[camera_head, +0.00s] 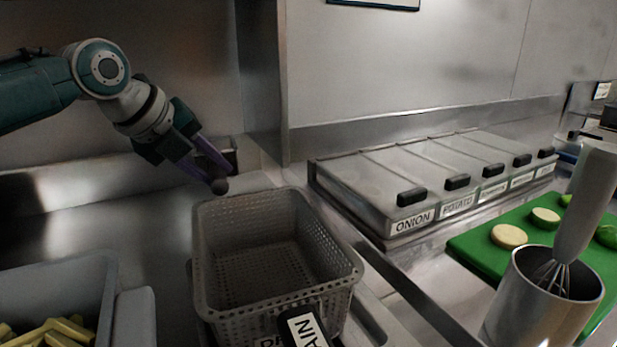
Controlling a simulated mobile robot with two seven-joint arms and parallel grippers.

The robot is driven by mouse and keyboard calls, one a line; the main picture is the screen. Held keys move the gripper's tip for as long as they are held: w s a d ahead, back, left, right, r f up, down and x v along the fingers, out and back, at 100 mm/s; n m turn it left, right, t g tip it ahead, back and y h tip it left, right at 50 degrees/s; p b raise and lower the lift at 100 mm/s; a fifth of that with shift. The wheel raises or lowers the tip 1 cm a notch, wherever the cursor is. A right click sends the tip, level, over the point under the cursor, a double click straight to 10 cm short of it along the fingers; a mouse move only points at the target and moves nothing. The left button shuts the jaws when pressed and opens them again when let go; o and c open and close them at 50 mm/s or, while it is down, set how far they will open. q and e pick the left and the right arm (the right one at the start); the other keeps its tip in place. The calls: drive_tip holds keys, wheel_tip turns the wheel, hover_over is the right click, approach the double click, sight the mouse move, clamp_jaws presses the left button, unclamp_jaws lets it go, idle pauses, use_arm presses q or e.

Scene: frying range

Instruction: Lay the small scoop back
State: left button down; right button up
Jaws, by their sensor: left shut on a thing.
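My left gripper (207,164) comes in from the upper left, above the back left corner of the grey perforated basket. Its purple fingers point down and to the right and are shut. A small dark rounded piece (220,186) shows at the fingertips, just over the basket's back rim; it appears to be part of the small scoop, and the rest of its shape cannot be made out. My right gripper is not in view.
The perforated basket (205,262) stands empty at the centre. A grey bin (108,285) with cut fries is at lower left. A lidded ingredient rack (385,172) stands behind right. A green board (478,243) with vegetable slices and a metal pot (525,315) holding a whisk are at right.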

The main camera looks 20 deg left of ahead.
use_arm(q)
drive_tip(key=shift+f+b, duration=2.9)
drive_tip(key=shift+f, duration=0.75)
drive_tip(key=c, duration=0.5)
unclamp_jaws()
drive_tip(key=shift+c, duration=0.2)
